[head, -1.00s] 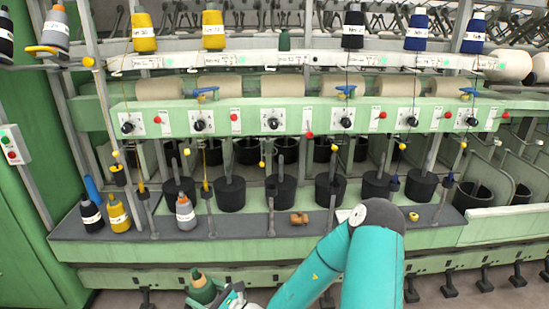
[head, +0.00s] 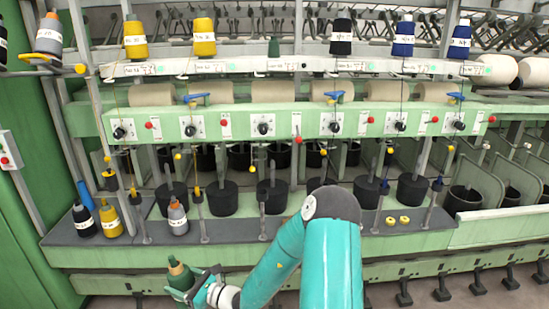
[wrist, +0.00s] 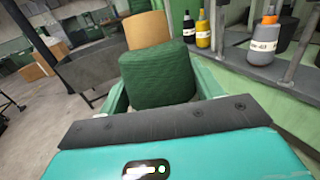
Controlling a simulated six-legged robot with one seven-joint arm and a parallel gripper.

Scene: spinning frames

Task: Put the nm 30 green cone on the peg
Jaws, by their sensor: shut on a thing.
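A green cone (head: 181,276) is held in my gripper (head: 190,288) at the lower left of the head view, in front of the machine's ledge. Its narrow end points up and tilts slightly. In the wrist view the green cone (wrist: 157,75) fills the space between the fingers, with a tan piece showing beyond it. The label on it is not visible. A row of upright pegs stands in black pots; one peg (head: 222,168) rises from a pot right of the grey cone. I cannot tell which peg is meant. The gripper is apart from all of them.
Black, yellow and grey cones (head: 177,216) stand on the ledge's left part. Thin grey posts (head: 204,219) rise along the ledge. Two small yellow rings (head: 397,220) lie right of my arm. The floor before the machine is open.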

